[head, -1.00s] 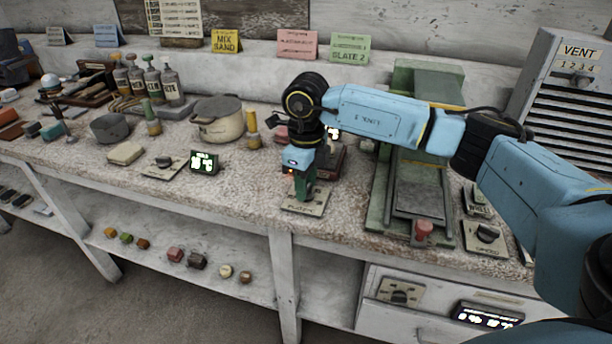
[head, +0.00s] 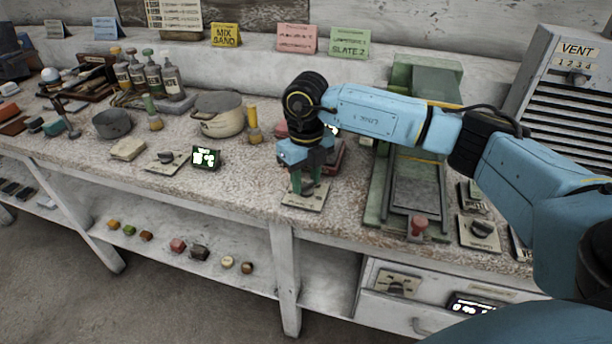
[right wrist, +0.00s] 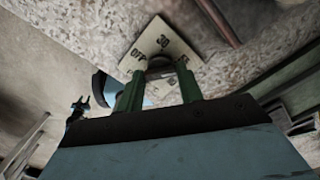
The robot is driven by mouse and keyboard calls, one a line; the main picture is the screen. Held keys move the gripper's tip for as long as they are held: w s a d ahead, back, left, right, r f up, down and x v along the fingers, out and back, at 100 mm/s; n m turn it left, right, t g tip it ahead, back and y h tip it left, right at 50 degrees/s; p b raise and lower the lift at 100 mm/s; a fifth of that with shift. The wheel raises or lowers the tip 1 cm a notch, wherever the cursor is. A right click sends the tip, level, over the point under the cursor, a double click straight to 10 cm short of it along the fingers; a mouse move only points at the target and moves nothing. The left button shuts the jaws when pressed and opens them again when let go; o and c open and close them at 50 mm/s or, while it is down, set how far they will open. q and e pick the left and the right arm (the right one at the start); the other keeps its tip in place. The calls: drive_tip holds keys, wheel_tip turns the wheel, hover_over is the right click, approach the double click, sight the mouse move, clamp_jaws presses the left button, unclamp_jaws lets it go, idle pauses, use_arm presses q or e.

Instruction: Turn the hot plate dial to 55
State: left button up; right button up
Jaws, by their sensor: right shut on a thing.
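The dial plate under my right gripper is a pale square (head: 303,201) lying on the bench near its front edge, left of the green machine. In the right wrist view this plate (right wrist: 164,42) shows the marks "OFF" and "30", with other marks partly covered. My right gripper (head: 307,190) points down, its green fingers on either side of the dark dial knob (right wrist: 160,66), shut on it. The fingers hide much of the knob, so its exact setting cannot be read. A small dark forked shape (right wrist: 78,107) in the right wrist view may be my left gripper; its jaws are unclear.
A dark reddish box (head: 335,158) stands just behind the gripper. The green machine (head: 412,185) with a red knob is to the right. Another dial plate (head: 167,160) and a lit display (head: 206,157) lie to the left. The bench between is clear.

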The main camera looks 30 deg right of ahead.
sight(306, 183)
drive_tip(key=o, duration=1)
drive_tip(key=shift+r, duration=0.1)
drive_tip(key=shift+r, duration=0.35)
wheel_tip(306, 183, up, 5)
drive_tip(key=shift+p, duration=0.5)
use_arm(q)
drive_tip(key=s, duration=0.2)
drive_tip(key=s+p, duration=0.1)
drive_tip(key=shift+d+r, duration=0.25)
drive_tip(key=shift+r, duration=0.15)
use_arm(e)
wheel_tip(306, 183, up, 8)
drive_tip(key=shift+f, duration=0.25)
drive_tip(key=shift+a, duration=0.1)
